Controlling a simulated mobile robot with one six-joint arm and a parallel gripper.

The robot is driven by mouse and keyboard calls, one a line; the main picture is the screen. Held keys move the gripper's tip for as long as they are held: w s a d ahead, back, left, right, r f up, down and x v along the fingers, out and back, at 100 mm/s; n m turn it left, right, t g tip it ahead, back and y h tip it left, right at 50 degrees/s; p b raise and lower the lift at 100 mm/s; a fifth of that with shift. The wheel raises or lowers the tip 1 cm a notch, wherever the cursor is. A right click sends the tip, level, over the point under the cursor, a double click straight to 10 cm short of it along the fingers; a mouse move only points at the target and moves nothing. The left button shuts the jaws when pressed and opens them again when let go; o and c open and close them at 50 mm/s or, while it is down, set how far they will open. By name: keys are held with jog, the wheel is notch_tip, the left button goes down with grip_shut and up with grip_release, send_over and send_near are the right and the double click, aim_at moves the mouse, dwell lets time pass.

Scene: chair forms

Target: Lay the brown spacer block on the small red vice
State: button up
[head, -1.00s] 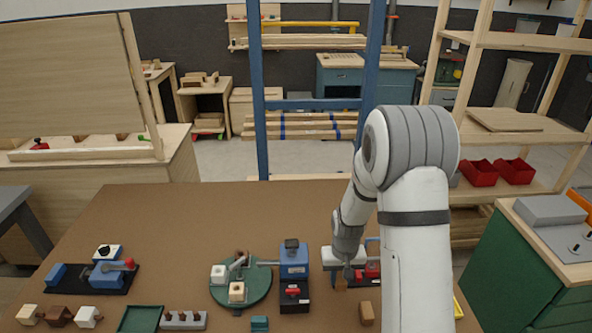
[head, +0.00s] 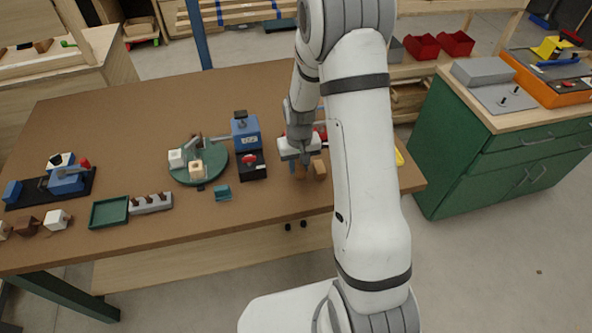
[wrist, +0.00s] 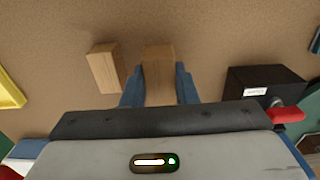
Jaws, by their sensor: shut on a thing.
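My gripper (wrist: 160,88) points down over the brown table, its blue fingers shut on a brown wooden block (wrist: 158,68). The held block also shows under my gripper (head: 298,169) in the head view. I cannot tell whether it touches the table. A second, similar block (head: 319,170) stands apart, just right of it, and shows at the left in the wrist view (wrist: 103,68). A red part (head: 322,132), perhaps the small red vice, shows behind and right of my gripper, mostly hidden by my arm. A red bit (wrist: 8,173) shows at the wrist view's lower left corner.
A black box with a red handle (head: 251,165) stands close left of my gripper. Beyond it are a blue machine (head: 246,132) and a green round plate (head: 216,174) with blocks. A yellow thing (head: 399,157) lies right. The table's front edge is near.

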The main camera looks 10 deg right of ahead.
aim_at(298, 171)
jog(key=shift+f, duration=1.35)
jog(key=shift+f, duration=0.1)
jog(key=shift+w+f, duration=0.1)
jog(key=shift+f, duration=0.05)
jog(key=o, duration=1)
jog(key=shift+o, duration=0.2)
